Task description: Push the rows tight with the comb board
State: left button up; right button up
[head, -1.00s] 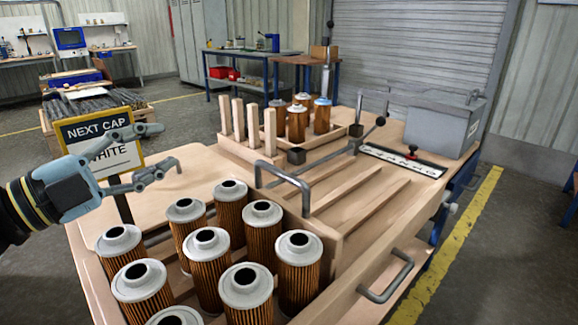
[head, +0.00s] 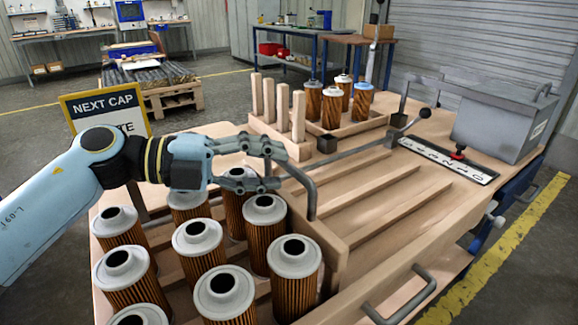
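Filter cartridges with pale grey caps and brown pleated sides stand in rows in the wooden tray, such as the near right one (head: 294,280). An upright wooden board (head: 328,250), which looks like the comb board, stands just right of them. Its grey bar handle (head: 307,190) rises above it. My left gripper (head: 277,168) is open, its fingers apart at the far end of this handle and above the back cartridges. It hides that handle end, and I cannot tell if it touches. My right gripper is not in view.
Empty slatted lanes (head: 395,215) lie right of the board. A rack with wooden posts (head: 298,115) and a box of several cartridges (head: 331,108) stand behind. A grey metal box (head: 500,125) is at the back right. My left arm partly covers the NEXT CAP sign (head: 100,102).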

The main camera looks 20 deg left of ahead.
aim_at(283, 168)
pick_arm(q)
jog(key=shift+x, duration=1.65)
jog(key=shift+c, duration=0.2)
grip_shut()
